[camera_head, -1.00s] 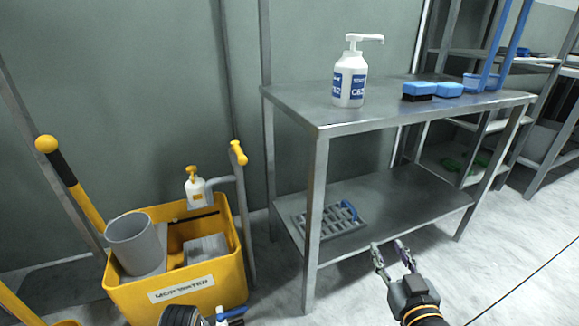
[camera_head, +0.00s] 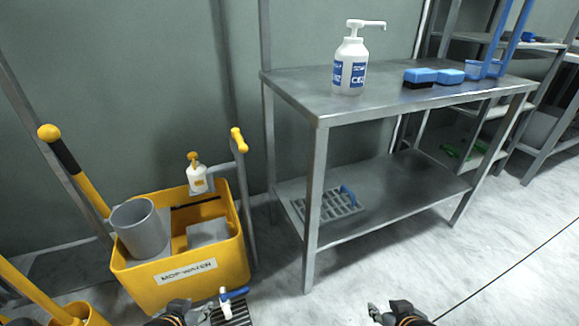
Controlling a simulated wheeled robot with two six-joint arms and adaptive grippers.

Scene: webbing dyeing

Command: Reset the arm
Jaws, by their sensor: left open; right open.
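My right gripper (camera_head: 378,309) is at the bottom edge, right of the middle, over the floor and in front of the metal table. Its fingers are open and no object shows between them. My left gripper (camera_head: 190,308) is at the bottom edge, in front of the yellow mop bucket (camera_head: 238,272). It is partly cut off by the frame; it is open, and I see nothing held in it. A white fitting with a blue lever (camera_head: 228,303) is just right of the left gripper.
The metal table (camera_head: 300,90) carries a white pump bottle (camera_head: 349,72) and blue brushes (camera_head: 420,77). A grey grate (camera_head: 325,204) lies on its lower shelf. A grey jug (camera_head: 140,230) and a small pump bottle (camera_head: 196,180) are at the bucket. Floor at right is clear.

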